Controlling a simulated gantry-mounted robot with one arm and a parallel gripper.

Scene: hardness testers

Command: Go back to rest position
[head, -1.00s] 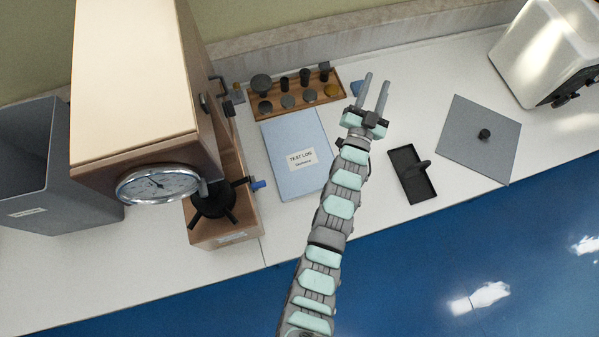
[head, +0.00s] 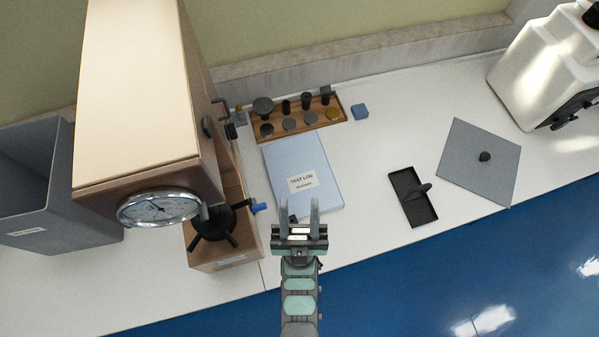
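My gripper (head: 301,207) is in the lower middle of the head view. Its two fingers stand apart with nothing between them, so it is open and empty. In the picture it overlaps the lower edge of the blue test log book (head: 293,163), close to the front edge of the white bench (head: 345,230). Its height above the bench is hard to tell. My arm reaches up from the bottom edge of the picture.
A hardness tester (head: 140,100) with a dial gauge (head: 158,208) stands at left, beside a grey bin (head: 85,228). A wooden tray (head: 345,116) holds several dark parts.

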